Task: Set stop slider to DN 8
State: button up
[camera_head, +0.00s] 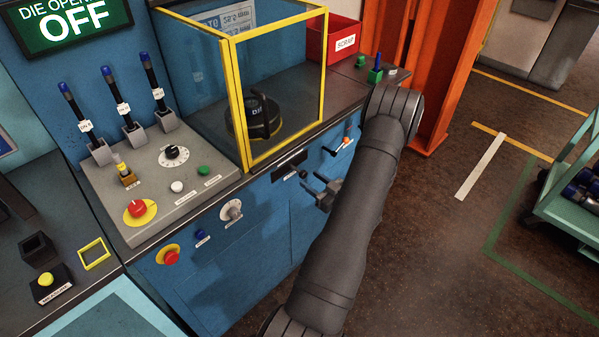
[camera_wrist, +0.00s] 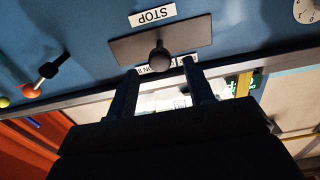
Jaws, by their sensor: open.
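The stop slider is a dark plate (camera_head: 289,163) on the blue front panel, below the yellow-framed guard. In the wrist view the plate (camera_wrist: 193,35) carries a round dark knob (camera_wrist: 159,61) near its middle, beside an upside-down STOP label (camera_wrist: 152,14). My gripper (camera_head: 322,188) is at the panel, just right of and below the plate. In the wrist view its two open fingers (camera_wrist: 159,74) point at the knob, one to each side of it. I cannot tell whether they touch it. A second label lies partly hidden between the fingers. No DN scale is readable.
A lever with an orange knob (camera_head: 345,141) sits right of the slider. A dial (camera_head: 231,210) and a red stop button (camera_head: 168,256) are to the left. Above stand the yellow-framed guard (camera_head: 238,105) and a red scrap bin (camera_head: 330,42).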

aim_at(305, 176)
jog(key=x, duration=0.6)
jog(key=shift+w+a, duration=0.25)
